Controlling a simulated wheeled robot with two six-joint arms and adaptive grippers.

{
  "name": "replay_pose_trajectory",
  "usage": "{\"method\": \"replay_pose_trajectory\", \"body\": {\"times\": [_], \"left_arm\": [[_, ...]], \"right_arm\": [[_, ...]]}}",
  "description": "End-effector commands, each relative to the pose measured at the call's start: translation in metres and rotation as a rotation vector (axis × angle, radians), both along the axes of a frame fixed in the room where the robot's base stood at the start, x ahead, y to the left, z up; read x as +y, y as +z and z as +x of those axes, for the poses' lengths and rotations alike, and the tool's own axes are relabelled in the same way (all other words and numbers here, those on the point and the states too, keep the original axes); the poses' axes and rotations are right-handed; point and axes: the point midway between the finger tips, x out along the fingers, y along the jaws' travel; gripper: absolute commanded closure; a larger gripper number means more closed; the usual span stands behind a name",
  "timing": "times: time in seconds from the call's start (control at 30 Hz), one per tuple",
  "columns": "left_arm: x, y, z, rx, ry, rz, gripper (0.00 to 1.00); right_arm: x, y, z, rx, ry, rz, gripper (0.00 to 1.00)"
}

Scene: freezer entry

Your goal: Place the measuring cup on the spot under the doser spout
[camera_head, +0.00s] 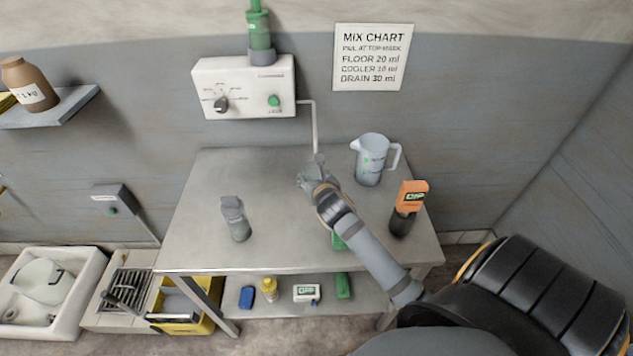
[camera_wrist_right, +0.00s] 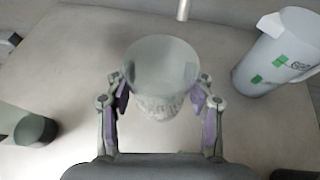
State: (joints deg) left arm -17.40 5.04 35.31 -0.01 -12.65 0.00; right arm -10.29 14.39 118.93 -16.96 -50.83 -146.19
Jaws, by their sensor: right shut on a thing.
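The measuring cup (camera_wrist_right: 160,78) is a small, translucent cup with faint markings near its base. My right gripper (camera_wrist_right: 160,103) is shut on it, one finger on each side, over the steel table. In the head view the right gripper (camera_head: 311,180) is at the table's middle, just below the spout pipe (camera_head: 315,130), and largely hides the cup. The spout end (camera_wrist_right: 183,10) shows beyond the cup's rim in the wrist view, slightly right. The doser (camera_head: 243,87) is a white wall box with a dial and green button. I cannot make out the spot or whether the cup touches the table. My left gripper is out of view.
A clear jug (camera_head: 370,165) stands right of the cup, and also shows in the wrist view (camera_wrist_right: 283,55). A green item (camera_head: 338,242) is partly behind my forearm.

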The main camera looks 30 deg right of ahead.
Motion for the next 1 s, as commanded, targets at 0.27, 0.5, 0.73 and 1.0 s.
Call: {"method": "replay_pose_trajectory", "body": {"times": [0.27, 0.5, 0.73, 1.0], "left_arm": [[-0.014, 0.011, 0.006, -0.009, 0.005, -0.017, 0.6], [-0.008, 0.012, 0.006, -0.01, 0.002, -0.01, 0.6], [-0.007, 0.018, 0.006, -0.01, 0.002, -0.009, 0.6], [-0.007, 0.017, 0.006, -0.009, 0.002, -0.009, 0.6]], "right_arm": [[-0.032, -0.043, 0.039, 0.001, -0.001, 0.001, 0.73], [-0.041, -0.063, 0.052, -0.001, -0.001, 0.002, 0.73], [-0.044, -0.086, 0.055, 0.004, -0.001, 0.003, 0.73], [-0.044, -0.1, 0.055, -0.001, 0.001, 0.002, 0.73]]}}
